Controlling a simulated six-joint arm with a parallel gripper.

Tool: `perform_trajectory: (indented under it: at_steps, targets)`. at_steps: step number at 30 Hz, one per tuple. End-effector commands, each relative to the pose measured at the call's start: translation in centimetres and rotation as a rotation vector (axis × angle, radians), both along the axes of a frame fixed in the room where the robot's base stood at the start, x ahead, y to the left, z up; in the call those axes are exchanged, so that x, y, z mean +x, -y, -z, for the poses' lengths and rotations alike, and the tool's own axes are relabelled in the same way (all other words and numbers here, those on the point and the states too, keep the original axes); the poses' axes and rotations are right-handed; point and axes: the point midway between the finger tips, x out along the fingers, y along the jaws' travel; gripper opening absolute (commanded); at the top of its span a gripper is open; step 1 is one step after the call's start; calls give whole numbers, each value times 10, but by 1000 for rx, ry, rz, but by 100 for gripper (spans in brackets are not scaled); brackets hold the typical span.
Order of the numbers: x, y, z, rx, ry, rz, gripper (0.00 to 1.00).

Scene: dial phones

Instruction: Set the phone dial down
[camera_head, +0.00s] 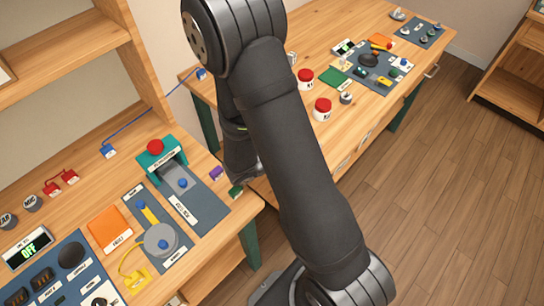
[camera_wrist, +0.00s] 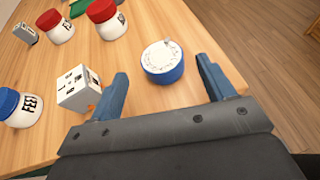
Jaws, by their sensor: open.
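The phone dial (camera_wrist: 162,62), a round disc with a white marked face and a blue side, stands face up on the wooden table in the wrist view. My gripper (camera_wrist: 161,70) is open. Its two blue fingers are spread on the left and right of the dial, with a visible gap to each side. The dial appears to rest on the table, though I cannot tell whether a finger touches it. In the head view my arm covers the gripper, and I cannot make out the dial there.
A white printed box (camera_wrist: 78,88) stands close to the left finger, with a blue-lidded jar (camera_wrist: 20,107) further left. Red-lidded jars (camera_wrist: 105,18) stand behind. The table's right edge is near the right finger. In the head view, a panel board (camera_head: 375,65) lies at the back.

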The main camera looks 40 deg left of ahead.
Motion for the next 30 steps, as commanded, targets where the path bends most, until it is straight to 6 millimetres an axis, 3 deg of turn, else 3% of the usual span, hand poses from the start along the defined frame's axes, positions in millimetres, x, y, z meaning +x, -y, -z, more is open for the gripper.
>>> perform_trajectory:
  at_steps: [15,20,21,30]
  targets:
    - [-82,-17,-35,2,0,-4,75]
    - [-96,-20,-40,2,0,-1,75]
    - [-98,-20,-41,1,0,-1,79]
    - [-100,-20,-42,0,0,0,79]
